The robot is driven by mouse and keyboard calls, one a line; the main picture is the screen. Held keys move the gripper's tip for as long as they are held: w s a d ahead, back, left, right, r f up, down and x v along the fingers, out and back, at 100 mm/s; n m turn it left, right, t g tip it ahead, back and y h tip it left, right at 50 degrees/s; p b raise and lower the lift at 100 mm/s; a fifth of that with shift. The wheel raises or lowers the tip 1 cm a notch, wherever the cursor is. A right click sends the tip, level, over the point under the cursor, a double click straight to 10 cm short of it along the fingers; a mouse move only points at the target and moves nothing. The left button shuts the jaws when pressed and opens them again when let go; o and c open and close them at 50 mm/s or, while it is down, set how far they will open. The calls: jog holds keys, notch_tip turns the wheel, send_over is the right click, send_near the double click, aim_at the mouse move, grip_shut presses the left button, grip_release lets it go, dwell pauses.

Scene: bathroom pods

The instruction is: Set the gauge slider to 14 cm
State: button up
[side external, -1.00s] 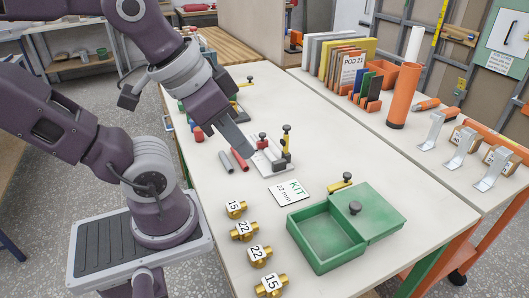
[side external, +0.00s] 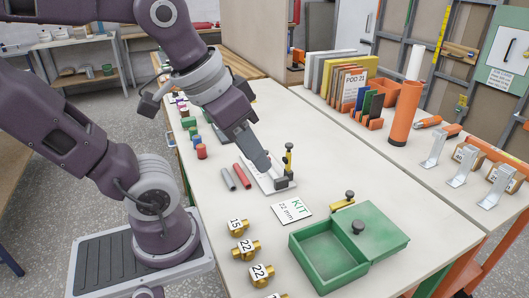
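The gauge (side external: 263,184) is a pale plate lying on the white bench. At its right end stand a dark block (side external: 282,184) and an upright yellow post (side external: 289,160) with a black knob. My gripper (side external: 263,166) points down and right, its tip over or in front of the plate's middle. It hides part of the gauge and any red-knobbed piece there. I cannot tell whether it touches the slider, or whether its fingers are open or shut. The scale marks are too small to read.
Red (side external: 242,175) and grey (side external: 228,179) rods lie left of the gauge. A KIT 22 mm card (side external: 291,207), a green box (side external: 318,263) and several numbered brass fittings (side external: 246,249) are nearer. An orange tube (side external: 403,115) stands on the right bench.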

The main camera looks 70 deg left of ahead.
jog(key=shift+o, duration=1.4)
jog(key=w+a+n+g, duration=0.1)
jog(key=w+a+n, duration=0.4)
jog(key=w, duration=0.5)
jog(key=shift+a+r+n+g, duration=0.3)
jog(key=shift+a+g, duration=0.1)
jog(key=shift+a, duration=0.8)
jog(key=w+a+f+n+g, duration=0.1)
jog(key=w+a+f+n, duration=0.1)
jog(key=a+f, duration=0.3)
jog(key=w+a+f+n+g, duration=0.1)
jog(key=w+a+f+n, duration=0.2)
jog(key=a, duration=0.9)
jog(key=w+a+f+n+g, duration=0.1)
jog(key=w+a+f+n, duration=0.1)
jog(key=a+f+n, duration=0.4)
jog(key=shift+w+a+f, duration=0.1)
jog(key=shift+a+f, duration=0.5)
jog(key=shift+a, duration=0.3)
jog(key=shift+w+a+f, duration=0.1)
jog(key=shift+a+f, duration=0.5)
jog(key=shift+a, duration=0.25)
notch_tip(320, 180, down, 6)
jog(key=shift+s+r, duration=0.1)
jog(key=shift+f, duration=0.6)
grip_shut()
